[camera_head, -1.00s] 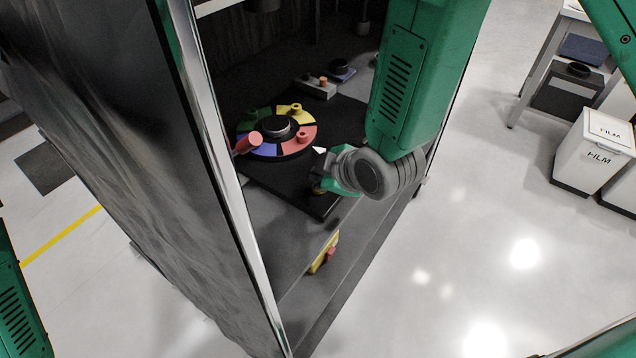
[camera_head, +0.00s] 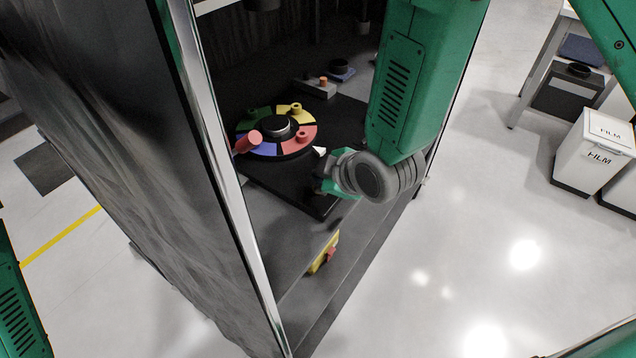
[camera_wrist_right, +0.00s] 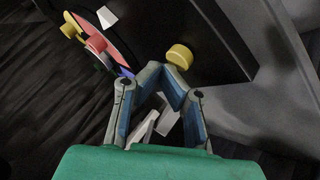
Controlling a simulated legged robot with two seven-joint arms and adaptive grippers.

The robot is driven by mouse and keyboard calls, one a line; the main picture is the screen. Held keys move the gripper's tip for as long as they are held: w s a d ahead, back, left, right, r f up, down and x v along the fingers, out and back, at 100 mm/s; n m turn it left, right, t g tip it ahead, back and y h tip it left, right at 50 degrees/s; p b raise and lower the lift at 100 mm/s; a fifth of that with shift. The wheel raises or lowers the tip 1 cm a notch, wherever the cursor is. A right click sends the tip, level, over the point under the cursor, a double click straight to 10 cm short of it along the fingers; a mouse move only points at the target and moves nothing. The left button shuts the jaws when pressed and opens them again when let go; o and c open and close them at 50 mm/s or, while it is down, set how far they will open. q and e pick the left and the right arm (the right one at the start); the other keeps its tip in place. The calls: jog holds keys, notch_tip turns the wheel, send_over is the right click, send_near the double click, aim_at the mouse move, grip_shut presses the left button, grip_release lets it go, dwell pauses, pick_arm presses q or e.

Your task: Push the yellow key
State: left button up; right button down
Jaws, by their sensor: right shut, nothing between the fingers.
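The yellow key (camera_wrist_right: 180,56) is a short round yellow cap on the dark panel, shown in the right wrist view just beyond and slightly right of my right fingertips. In the head view my right gripper hides it. My right gripper (camera_head: 326,180) is low over the front part of the black panel (camera_head: 285,185). In the right wrist view its fingers (camera_wrist_right: 162,72) meet at the tips with nothing between them. I cannot tell whether the tips touch the key. My left gripper is out of view.
A colour wheel (camera_head: 278,132) with yellow and red knobs lies on the panel, with a white pointer (camera_head: 319,151) beside it. A metal-edged cabinet wall (camera_head: 215,150) stands left. A yellow box with a red button (camera_head: 323,255) is below the panel's front edge.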

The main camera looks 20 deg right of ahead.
jog(key=shift+f+b, duration=0.3)
jog(key=shift+f, duration=0.15)
dwell(0.4)
jog(key=shift+r, duration=0.15)
jog(key=shift+r+p, duration=0.8)
notch_tip(320, 180, up, 6)
jog(key=p, duration=0.5)
dwell(0.3)
